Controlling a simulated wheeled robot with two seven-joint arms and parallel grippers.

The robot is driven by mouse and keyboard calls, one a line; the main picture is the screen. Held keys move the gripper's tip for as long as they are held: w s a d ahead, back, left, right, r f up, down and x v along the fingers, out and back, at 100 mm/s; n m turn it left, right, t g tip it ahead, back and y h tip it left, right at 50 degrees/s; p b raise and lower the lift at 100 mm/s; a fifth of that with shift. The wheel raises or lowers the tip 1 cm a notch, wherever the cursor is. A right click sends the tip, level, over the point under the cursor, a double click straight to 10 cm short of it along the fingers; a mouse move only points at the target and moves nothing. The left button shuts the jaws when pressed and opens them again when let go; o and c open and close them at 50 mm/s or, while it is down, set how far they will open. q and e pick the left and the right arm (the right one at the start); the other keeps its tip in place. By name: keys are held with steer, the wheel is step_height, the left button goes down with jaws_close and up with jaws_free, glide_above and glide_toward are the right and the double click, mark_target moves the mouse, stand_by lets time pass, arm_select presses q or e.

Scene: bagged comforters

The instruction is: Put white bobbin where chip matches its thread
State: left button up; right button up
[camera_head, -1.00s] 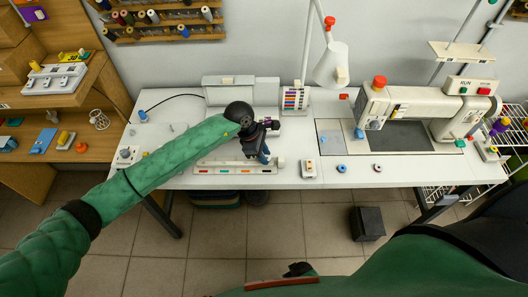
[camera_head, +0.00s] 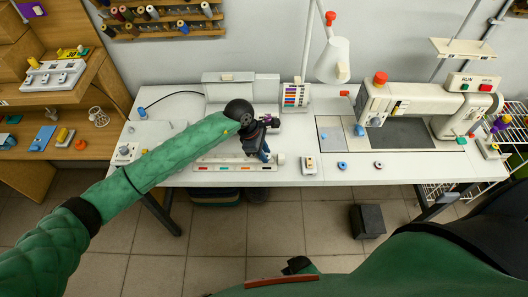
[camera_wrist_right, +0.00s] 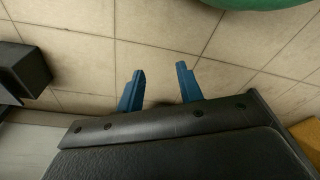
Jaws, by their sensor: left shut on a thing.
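My left gripper (camera_head: 264,157) points down over the right part of a white rail (camera_head: 215,163) with a row of coloured chips along its front. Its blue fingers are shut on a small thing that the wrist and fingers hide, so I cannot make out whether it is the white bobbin. A pale round knob or spool (camera_head: 280,159) shows just right of the fingers, at the rail's right end. My right gripper (camera_wrist_right: 160,88) is open and empty, over the tiled floor in the right wrist view.
The sewing machine (camera_head: 440,110) stands at the right. Thread spools hang on a wall rack (camera_head: 165,32). A dark box (camera_head: 367,221) is on the floor.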

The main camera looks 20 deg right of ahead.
arm_select(q)
steer(key=shift+f, duration=0.15)
steer(key=shift+f+b, duration=0.1)
steer(key=shift+b, duration=0.25)
steer(key=shift+f, duration=0.1)
steer(key=o, duration=0.8)
steer(key=shift+o, duration=0.8)
arm_select(e)
steer(key=shift+a+r, duration=0.2)
steer(key=shift+r, duration=0.8)
